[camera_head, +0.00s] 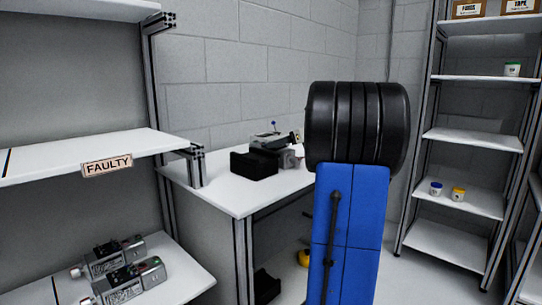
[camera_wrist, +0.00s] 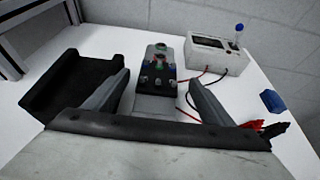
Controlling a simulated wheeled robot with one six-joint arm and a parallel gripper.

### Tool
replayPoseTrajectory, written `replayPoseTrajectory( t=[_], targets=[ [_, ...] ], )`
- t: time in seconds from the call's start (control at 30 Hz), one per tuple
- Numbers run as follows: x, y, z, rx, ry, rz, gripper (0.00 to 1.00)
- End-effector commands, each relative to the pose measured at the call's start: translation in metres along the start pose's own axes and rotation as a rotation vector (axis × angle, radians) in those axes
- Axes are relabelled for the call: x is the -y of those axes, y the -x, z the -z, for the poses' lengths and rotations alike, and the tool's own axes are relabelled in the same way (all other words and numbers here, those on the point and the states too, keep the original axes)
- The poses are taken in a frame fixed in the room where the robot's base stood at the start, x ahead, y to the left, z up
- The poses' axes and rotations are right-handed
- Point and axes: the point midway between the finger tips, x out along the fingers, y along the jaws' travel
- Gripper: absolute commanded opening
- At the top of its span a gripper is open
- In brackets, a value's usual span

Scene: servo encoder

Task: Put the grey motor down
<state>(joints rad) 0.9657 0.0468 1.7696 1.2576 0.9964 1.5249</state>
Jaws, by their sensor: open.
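A grey motor (camera_wrist: 155,104) with a dark, stud-covered end lies on the white table (camera_wrist: 278,132), between the spread fingers of my gripper (camera_wrist: 160,78) in the wrist view. A gap shows on each side of it, so the fingers look clear of it. My gripper is open. The wrist body hides the motor's near end. In the head view, my blue and black arm stands in front of the table, and the table-top items beside it are small and partly hidden.
A black open bin (camera_wrist: 75,88) stands left of the motor. A white meter (camera_wrist: 218,55) with red and black leads stands behind right, near a blue block (camera_wrist: 272,101). Several grey motors (camera_head: 123,270) lie on a lower shelf below the FAULTY label (camera_head: 107,165).

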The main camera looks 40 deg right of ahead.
Motion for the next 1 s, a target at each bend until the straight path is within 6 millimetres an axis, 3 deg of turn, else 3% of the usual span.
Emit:
replayPoseTrajectory(
  t=[0.37,0.7,0.97,1.0],
  targets=[
    [-0.001,-0.025,0.001,0.0,-0.001,-0.002,0.77],
    [-0.003,-0.066,0.004,0.0,0.0,-0.001,0.77],
    [-0.003,-0.069,0.003,0.0,0.0,0.0,0.77],
    [-0.002,-0.069,0.003,0.0,0.0,0.0,0.67]
  ],
)
